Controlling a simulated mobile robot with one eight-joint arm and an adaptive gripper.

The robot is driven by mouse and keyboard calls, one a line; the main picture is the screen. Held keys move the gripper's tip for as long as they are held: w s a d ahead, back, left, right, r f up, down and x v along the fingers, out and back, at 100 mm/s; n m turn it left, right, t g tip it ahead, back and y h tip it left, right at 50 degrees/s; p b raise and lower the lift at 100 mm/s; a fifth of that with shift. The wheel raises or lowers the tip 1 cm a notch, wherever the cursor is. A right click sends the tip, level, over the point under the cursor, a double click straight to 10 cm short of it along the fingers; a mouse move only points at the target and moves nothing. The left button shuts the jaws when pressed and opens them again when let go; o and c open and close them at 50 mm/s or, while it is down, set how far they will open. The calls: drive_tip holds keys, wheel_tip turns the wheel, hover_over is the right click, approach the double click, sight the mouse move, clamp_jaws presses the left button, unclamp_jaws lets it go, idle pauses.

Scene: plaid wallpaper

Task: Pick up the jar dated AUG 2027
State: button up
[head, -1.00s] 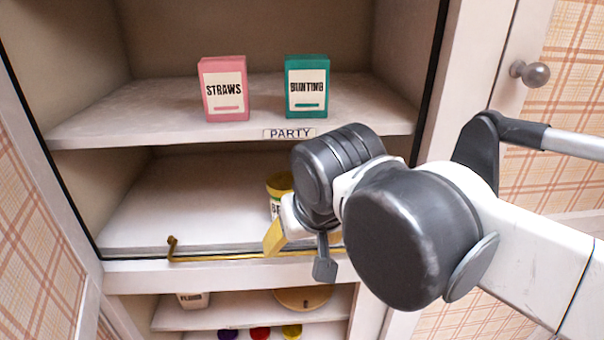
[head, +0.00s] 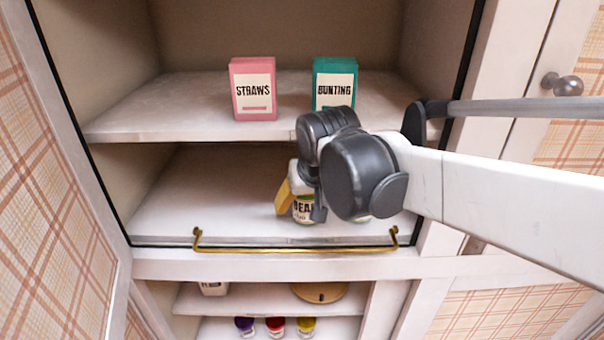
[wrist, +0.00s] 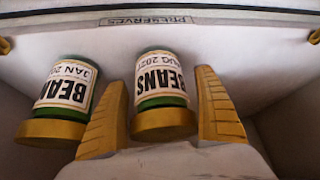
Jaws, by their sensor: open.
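The jar dated AUG (wrist: 160,82) has a green body, a gold lid and a white BEANS label; the last year digit is hard to read. In the upside-down wrist view it stands between the yellow fingers of my open gripper (wrist: 162,78), with no clear grip on it. A similar jar dated JAN (wrist: 62,95) stands outside the fingers, on the left in the wrist view. In the head view it is mostly hidden behind my arm.
The jars stand on the middle shelf (head: 185,220), labelled PRESERVES, with a brass rail (head: 290,250) along its front. Above are a pink STRAWS box (head: 254,90) and a green BUNTING box (head: 335,80). The middle shelf's left side is clear.

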drive_tip(key=shift+s, duration=0.25)
drive_tip(key=shift+w, duration=0.15)
drive_tip(key=c, duration=1.5)
drive_tip(key=shift+r, duration=0.1)
